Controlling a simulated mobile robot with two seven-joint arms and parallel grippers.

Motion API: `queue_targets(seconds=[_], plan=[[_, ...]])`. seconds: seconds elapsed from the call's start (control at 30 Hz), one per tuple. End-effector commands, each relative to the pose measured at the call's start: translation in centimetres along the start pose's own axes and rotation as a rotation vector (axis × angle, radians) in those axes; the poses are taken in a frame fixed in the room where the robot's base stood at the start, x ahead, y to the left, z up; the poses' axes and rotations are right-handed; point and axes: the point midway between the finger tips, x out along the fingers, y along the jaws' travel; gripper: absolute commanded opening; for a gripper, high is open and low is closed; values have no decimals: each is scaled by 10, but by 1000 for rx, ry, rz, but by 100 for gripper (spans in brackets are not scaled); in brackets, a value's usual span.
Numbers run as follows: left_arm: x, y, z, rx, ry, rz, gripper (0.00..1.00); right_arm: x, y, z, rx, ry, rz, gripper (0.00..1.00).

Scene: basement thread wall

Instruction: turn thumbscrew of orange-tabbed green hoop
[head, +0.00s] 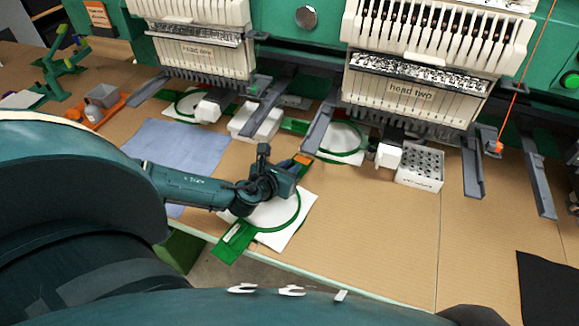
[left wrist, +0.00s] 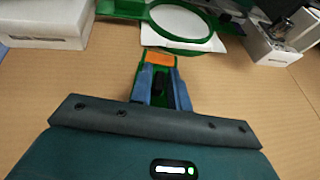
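The orange-tabbed green hoop (head: 299,207) lies on the table with white cloth in it. A green bracket (head: 235,240) is at its near left end, and its orange tab (head: 302,159) is at the far end. The orange tab also shows in the left wrist view (left wrist: 160,59), just beyond the fingertips. My left gripper (head: 290,178) is low over the hoop's far part. In the left wrist view its fingers (left wrist: 161,88) stand apart on either side of a small dark piece, likely the thumbscrew (left wrist: 159,82). Contact is unclear. My right gripper is out of view.
Another green hoop (head: 343,152) with white cloth lies behind, under head two. A white box (head: 255,124) and a white tray with holes (head: 420,168) stand beside it. Grey machine arms (head: 318,128) reach out above the table.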

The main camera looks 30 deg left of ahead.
Motion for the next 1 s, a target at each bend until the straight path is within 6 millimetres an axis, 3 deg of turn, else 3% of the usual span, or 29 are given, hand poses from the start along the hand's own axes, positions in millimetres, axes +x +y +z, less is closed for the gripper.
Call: queue_targets(seconds=[0.17,0.53,1.0], plan=[[0,0,0,0,0,0,33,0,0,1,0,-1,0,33],[-10,0,-1,0,2,-1,33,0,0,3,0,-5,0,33],[-105,0,-1,1,3,-1,33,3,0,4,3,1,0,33]])
